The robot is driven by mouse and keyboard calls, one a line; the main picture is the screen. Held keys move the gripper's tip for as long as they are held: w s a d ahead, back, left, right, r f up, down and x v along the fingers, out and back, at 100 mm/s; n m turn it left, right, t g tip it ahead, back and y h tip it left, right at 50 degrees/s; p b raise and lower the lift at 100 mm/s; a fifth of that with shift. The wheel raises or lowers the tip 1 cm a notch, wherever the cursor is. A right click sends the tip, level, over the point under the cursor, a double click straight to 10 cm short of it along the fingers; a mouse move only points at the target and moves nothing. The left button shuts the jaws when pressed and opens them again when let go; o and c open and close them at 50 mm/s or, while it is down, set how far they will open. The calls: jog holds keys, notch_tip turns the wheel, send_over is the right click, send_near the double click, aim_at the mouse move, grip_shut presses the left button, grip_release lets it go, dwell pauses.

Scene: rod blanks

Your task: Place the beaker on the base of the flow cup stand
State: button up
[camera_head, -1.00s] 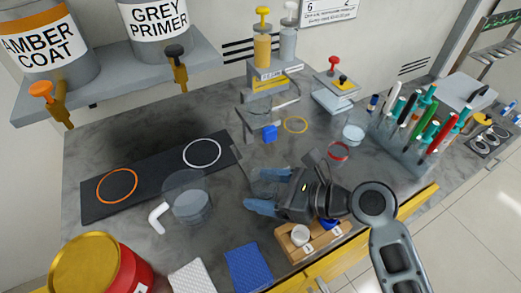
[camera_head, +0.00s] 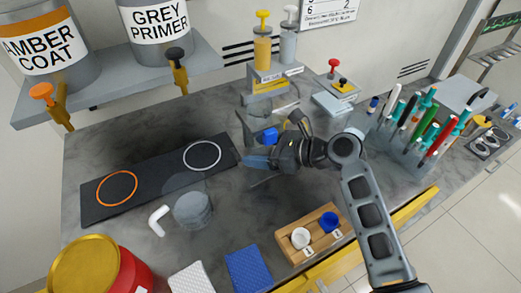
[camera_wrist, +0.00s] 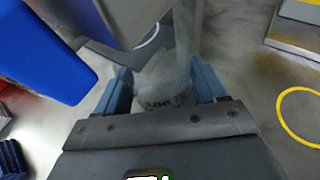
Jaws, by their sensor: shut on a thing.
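My gripper (camera_head: 257,162) is shut on a clear beaker (camera_wrist: 165,92) with dark printing, held between the two blue fingers in the wrist view. In the head view the beaker is hard to make out at the fingers. The grey flow cup stand (camera_head: 247,122) stands behind my gripper, with a blue part (camera_head: 269,135) on its near side. In the wrist view the blue part (camera_wrist: 40,48) is large at upper left, beside a grey block (camera_wrist: 92,18). The stand's base is mostly hidden, and I cannot tell whether the beaker touches it.
A dark mat (camera_head: 140,185) with orange and white rings lies left. A clear container (camera_head: 193,210) and a white bent piece (camera_head: 158,220) are in front of it. A wooden tray (camera_head: 290,247) holds white and blue cups at the front. A pen rack (camera_head: 405,145) stands right.

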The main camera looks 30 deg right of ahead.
jog(key=shift+f, duration=0.35)
jog(key=o, duration=1.1)
jog(key=shift+c, duration=0.2)
jog(key=shift+s+r, duration=0.1)
jog(key=shift+r, duration=0.1)
jog(key=v, duration=1.2)
